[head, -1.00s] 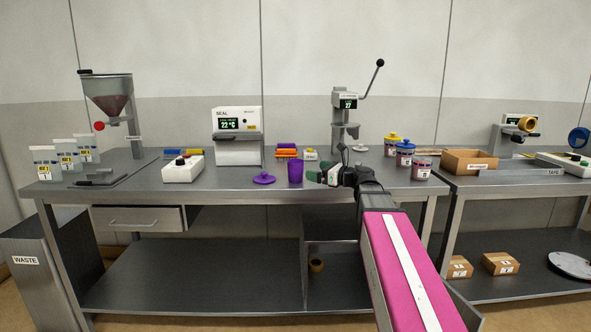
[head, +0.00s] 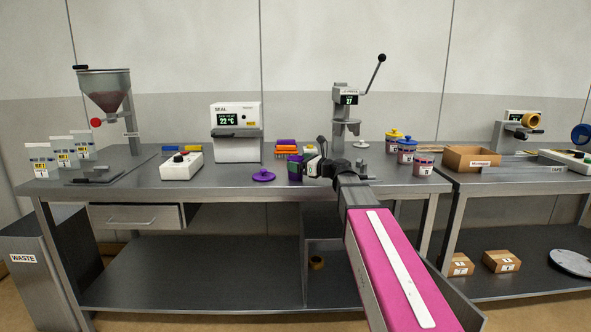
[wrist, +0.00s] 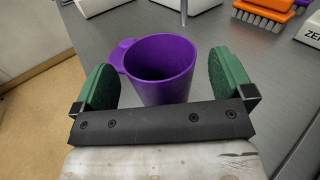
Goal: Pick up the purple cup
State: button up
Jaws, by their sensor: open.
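The purple cup (wrist: 163,72) stands upright and looks empty in the wrist view, between the two green finger pads of my open gripper (wrist: 165,82). A gap shows between the cup and each pad, so neither touches it there. In the head view the cup (head: 294,168) is near the middle of the bench, partly hidden by my gripper (head: 304,165). A purple lid (head: 263,175) with a knob lies on the bench to the left of the cup; in the wrist view it (wrist: 121,53) shows just behind the cup's left rim.
An orange brush (head: 286,150) lies behind the cup. A white box with a red button (head: 182,165) and the sealing machine (head: 237,135) stand to the left. The press (head: 346,120) and several lidded jars (head: 406,152) are to the right. The bench's front edge is close.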

jog(key=shift+x, duration=1.2)
jog(key=shift+c, duration=0.3)
jog(key=c, duration=0.9)
jog(key=shift+c, duration=0.2)
